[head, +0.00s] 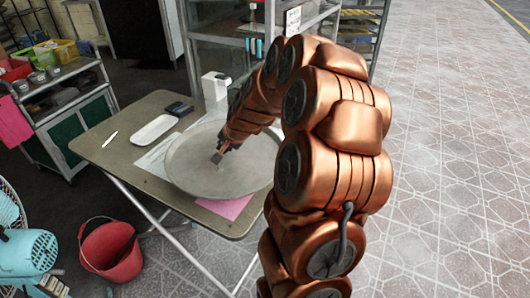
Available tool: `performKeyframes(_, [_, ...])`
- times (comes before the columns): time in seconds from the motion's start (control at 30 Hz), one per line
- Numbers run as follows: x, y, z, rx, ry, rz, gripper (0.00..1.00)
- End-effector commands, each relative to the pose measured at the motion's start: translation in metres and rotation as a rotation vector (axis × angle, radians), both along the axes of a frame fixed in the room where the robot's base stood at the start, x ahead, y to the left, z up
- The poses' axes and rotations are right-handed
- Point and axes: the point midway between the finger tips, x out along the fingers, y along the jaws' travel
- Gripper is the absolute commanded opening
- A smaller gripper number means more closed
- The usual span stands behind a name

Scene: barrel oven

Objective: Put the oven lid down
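The oven lid (195,182) is a large round grey disc in the middle of the head view. It appears level, over the right part of the folding table (110,160). I cannot tell whether it touches the tabletop. My gripper (217,157) points down at the middle of the lid, by a small pale piece that may be its handle. The fingers are too small to show whether they are open or shut on it. My copper-coloured arm reaches in from the right and covers the lid's right edge.
A white tray (154,129), a dark box (179,109) and a white device (215,88) stand behind the lid. Pink paper (232,207) shows at the front edge. A red bucket (111,251) and blue machine (28,252) are at lower left. The floor at right is clear.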

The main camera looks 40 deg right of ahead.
Motion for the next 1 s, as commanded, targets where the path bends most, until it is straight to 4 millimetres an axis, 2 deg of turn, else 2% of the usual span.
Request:
performKeyframes(0.03, [-0.005, -0.013, -0.014, -0.008, -0.002, -0.048, 0.0])
performKeyframes(0.2, [-0.017, -0.041, -0.027, -0.008, -0.005, -0.18, 0.0])
performKeyframes(0.4, [-0.023, -0.056, -0.031, -0.007, -0.005, -0.243, 0.0])
performKeyframes(0.57, [-0.016, -0.072, -0.031, -0.005, -0.005, -0.249, 0.0])
performKeyframes(1.0, [0.01, -0.134, -0.038, -0.005, -0.005, -0.248, 0.0])
